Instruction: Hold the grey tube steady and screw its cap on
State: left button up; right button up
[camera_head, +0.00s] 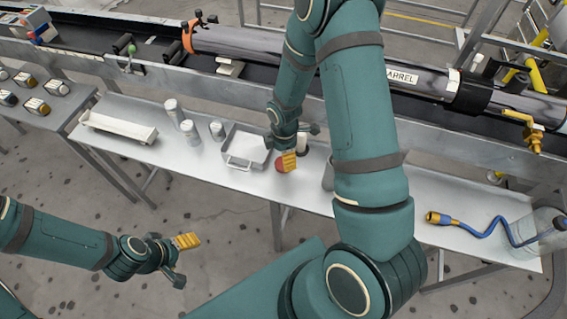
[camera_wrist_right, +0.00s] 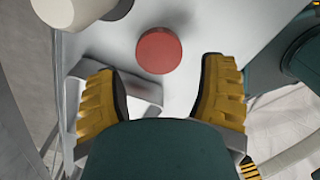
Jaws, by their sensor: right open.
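A round red cap (camera_wrist_right: 158,52) lies on the metal bench below my right gripper (camera_wrist_right: 160,95). In the right wrist view it sits beyond the two yellow fingertips, with clear gaps on both sides. The right gripper is open and empty; in the head view its yellow finger covers part of the cap (camera_head: 279,166). A grey cylinder (camera_head: 328,174), probably the grey tube, stands on the bench to the right, partly hidden behind my right arm. My left gripper (camera_head: 178,259) is apart from the bench, low over the floor, with its fingers spread and nothing between them.
A shallow metal tray (camera_head: 232,162), several pale canisters (camera_head: 189,132) and a long white tray (camera_head: 112,129) stand left on the bench (camera_head: 200,185). A cream cylinder (camera_wrist_right: 72,12) stands close behind the cap. A blue hose (camera_head: 480,232) and clear jar lie right.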

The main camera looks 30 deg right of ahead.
jog(key=f, duration=0.1)
jog(key=f+b, duration=0.1)
jog(key=f, duration=0.3)
jog(key=shift+w+a, duration=0.15)
jog(key=shift+a, duration=0.1)
jog(key=c, duration=0.5)
